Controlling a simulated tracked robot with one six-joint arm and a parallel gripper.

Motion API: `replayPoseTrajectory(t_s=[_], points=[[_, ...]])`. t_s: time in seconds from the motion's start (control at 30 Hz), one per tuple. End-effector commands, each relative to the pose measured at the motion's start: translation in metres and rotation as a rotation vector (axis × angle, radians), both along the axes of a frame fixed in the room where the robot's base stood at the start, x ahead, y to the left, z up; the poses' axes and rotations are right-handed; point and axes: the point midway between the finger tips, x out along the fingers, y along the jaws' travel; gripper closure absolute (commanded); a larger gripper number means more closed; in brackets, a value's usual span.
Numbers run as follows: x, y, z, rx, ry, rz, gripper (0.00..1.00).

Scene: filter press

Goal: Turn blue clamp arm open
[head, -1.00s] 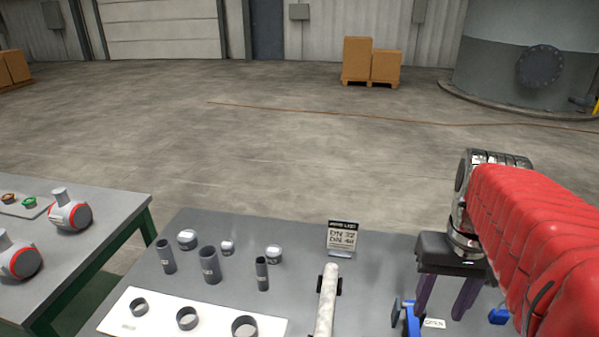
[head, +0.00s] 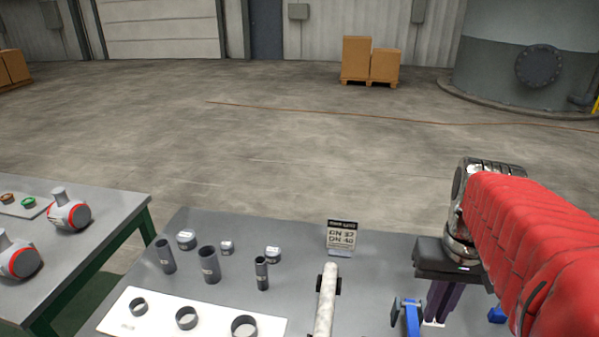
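The blue clamp (head: 411,316) stands at the near edge of the grey table, low in the head view, with its lower part cut off by the frame. I cannot make out clearly which part of it is the turning arm. My gripper (head: 437,318) is just right of it, pointing down. Its purple fingers are close together, with nothing visible between them. They partly cover the white label behind them. A second blue piece (head: 497,315) shows to the right, partly hidden by my red-sleeved arm.
A pale rod (head: 325,300) lies left of the clamp on a dark holder. A sign (head: 341,238) stands behind it. Grey pipe pieces (head: 209,265) and a white board (head: 150,318) with rings fill the left side. The table (head: 380,270) between sign and gripper is clear.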

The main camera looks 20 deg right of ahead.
Motion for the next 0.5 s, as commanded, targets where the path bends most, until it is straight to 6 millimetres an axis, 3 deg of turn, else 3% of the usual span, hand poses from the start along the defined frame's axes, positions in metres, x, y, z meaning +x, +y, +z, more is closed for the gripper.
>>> replayPoseTrajectory(t_s=[0.5], points=[[0.0000,0.0000,0.0000,0.000,0.000,0.000,1.00]])
